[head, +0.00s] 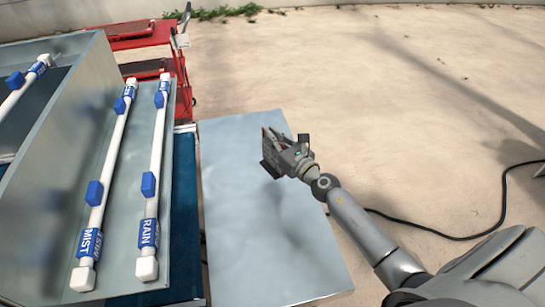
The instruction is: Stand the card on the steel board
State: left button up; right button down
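My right gripper (272,150) comes in from the right and is over the far part of a flat, pale grey metal surface (240,240), which may be the steel board. A thin reddish edge (266,133) shows at its fingers; I cannot tell whether this is the card or part of the gripper. The fingers are small and overlap in this view, so their opening is unclear. No other card-like thing shows clearly. My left gripper is out of view.
Left of the metal surface stands a grey metal machine (70,200) with white pipes, blue fittings and labels MIST (87,243) and RAIN (148,233). A blue belt (185,215) runs between them. A red cart (140,40) stands behind. A black cable (440,235) lies on open floor at right.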

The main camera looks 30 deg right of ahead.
aim_at(273, 154)
jog(key=shift+w+d+f+b, duration=0.2)
jog(key=shift+w+f+b, duration=0.3)
jog(key=shift+f, duration=0.15)
jog(key=shift+w+d+f+b, duration=0.2)
jog(key=shift+w+f+b, duration=0.25)
jog(key=shift+f, duration=0.15)
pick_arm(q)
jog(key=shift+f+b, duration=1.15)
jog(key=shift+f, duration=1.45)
pick_arm(e)
jog(key=shift+w+f, duration=0.1)
jog(key=shift+f, duration=1.45)
jog(key=shift+f, duration=0.15)
jog(key=c, duration=1.6)
grip_release()
jog(key=shift+c, duration=0.2)
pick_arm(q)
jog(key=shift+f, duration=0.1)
